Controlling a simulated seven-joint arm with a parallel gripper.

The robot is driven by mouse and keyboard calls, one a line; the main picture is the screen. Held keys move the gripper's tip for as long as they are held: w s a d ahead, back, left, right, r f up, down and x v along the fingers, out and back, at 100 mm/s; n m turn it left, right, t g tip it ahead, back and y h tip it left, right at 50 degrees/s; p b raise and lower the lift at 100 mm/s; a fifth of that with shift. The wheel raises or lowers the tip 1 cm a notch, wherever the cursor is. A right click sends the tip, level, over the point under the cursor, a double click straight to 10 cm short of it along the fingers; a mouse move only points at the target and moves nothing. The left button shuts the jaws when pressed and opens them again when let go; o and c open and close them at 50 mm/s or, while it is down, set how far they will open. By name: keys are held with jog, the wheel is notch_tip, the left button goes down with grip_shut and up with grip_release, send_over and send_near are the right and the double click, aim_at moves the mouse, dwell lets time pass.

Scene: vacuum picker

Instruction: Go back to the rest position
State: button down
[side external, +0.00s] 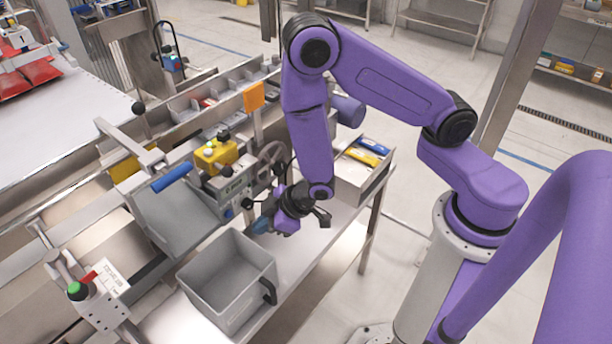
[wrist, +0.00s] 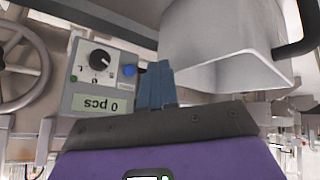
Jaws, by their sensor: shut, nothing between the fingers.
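My purple arm reaches over the bench from the right. My gripper (side external: 262,225) hangs just above the steel table, at the back right of the grey bin. Its blue fingers are together and hold nothing. In the wrist view the fingers of my gripper (wrist: 156,88) stand upright in the middle, between a control box and the bin. I cannot tell from the views how close the fingertips are to the bin wall.
The empty grey bin (side external: 207,283) has a black handle. A control box (wrist: 99,78) with a dial and a display reading "0 pcs" is close by. A handwheel (side external: 272,160) and a box with blue and yellow packs (side external: 362,158) stand behind. Open floor lies to the right.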

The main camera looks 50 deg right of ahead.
jog(key=s+a+r+g, duration=0.2)
jog(key=s+r+g, duration=0.1)
jog(key=s+r, duration=0.3)
jog(key=s+d+r+n+g+h, duration=0.3)
jog(key=s+d+r, duration=1.1)
jog(key=s+r, duration=0.2)
jog(key=shift+d+r+g, duration=0.15)
jog(key=shift+d+g, duration=0.05)
jog(key=shift+g, duration=0.2)
